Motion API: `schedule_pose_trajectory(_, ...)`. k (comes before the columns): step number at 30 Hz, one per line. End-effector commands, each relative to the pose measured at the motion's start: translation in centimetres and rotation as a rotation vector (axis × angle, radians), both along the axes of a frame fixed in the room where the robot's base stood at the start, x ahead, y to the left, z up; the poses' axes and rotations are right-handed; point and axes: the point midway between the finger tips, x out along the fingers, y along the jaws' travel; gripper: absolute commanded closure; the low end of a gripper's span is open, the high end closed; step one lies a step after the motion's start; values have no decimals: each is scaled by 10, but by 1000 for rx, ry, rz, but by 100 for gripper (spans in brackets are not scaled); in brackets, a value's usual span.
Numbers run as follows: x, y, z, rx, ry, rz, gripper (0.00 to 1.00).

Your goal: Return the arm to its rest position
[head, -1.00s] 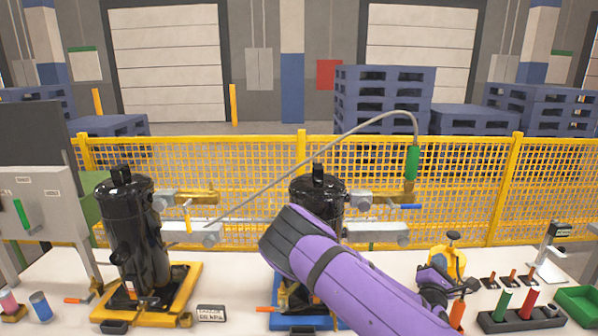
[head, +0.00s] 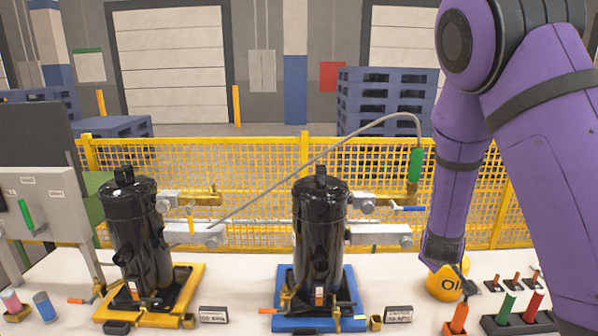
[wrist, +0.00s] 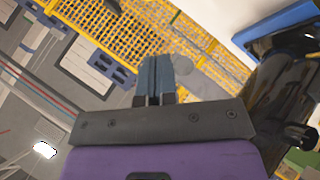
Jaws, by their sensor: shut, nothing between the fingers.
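My purple arm now stands at the right of the head view, bent at a high elbow, with its forearm hanging down. The end of the forearm is by the yellow oil can (head: 447,284) near the table's right part. My gripper (wrist: 154,78) shows in the wrist view with its two fingers together and nothing between them. In the head view its fingers are too small and overlapped to make out clearly. The black compressor on the blue pallet (head: 320,235) stands clear to the left of the arm.
Another black compressor (head: 137,235) stands on a yellow pallet (head: 186,290) at left. A grey hose (head: 310,165) arches to a green handle (head: 416,163) beside my forearm. Red and green cylinders (head: 533,306) stand at right. A yellow mesh fence (head: 260,160) runs behind the table.

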Motion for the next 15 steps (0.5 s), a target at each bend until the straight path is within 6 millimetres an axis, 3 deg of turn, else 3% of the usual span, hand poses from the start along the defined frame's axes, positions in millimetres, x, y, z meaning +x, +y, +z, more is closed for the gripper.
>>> schedule_pose_trajectory(8, -26, 28, 60, 323, 9, -35, 100)
schedule_pose_trajectory(15, -62, 47, 116, 534, 38, -53, 100)
